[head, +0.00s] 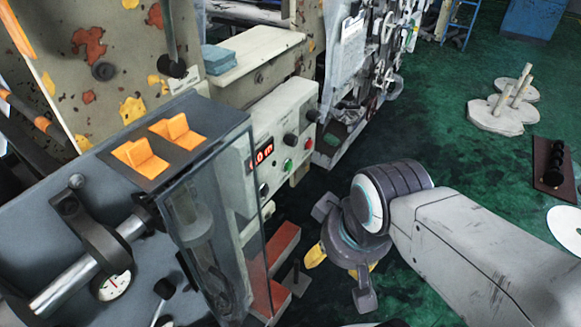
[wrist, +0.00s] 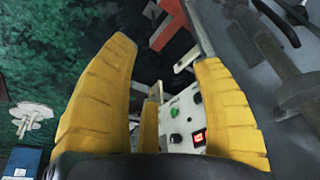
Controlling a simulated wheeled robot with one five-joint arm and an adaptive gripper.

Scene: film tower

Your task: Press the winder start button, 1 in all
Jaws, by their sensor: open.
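The winder control panel (head: 277,130) is a pale box with a red lit display (head: 262,150), dark knobs and small coloured buttons. A green button (head: 288,165) sits on its lower front, and I cannot read its label. In the wrist view, a green button (wrist: 174,112) shows between my fingers, beyond them, near a red display (wrist: 198,138). My gripper (head: 343,262) is open and empty, with yellow fingers spread. It hangs to the right of the panel and in front of it, apart from it. In the wrist view, my gripper (wrist: 166,55) frames part of the panel.
A clear-sided guard box (head: 215,235) with orange hinges stands left of my gripper. A red block (head: 284,245) lies low between them. Machine rollers (head: 385,50) stand behind. Green floor is open at right, with pale spindle stands (head: 497,115) and a brown board (head: 553,170).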

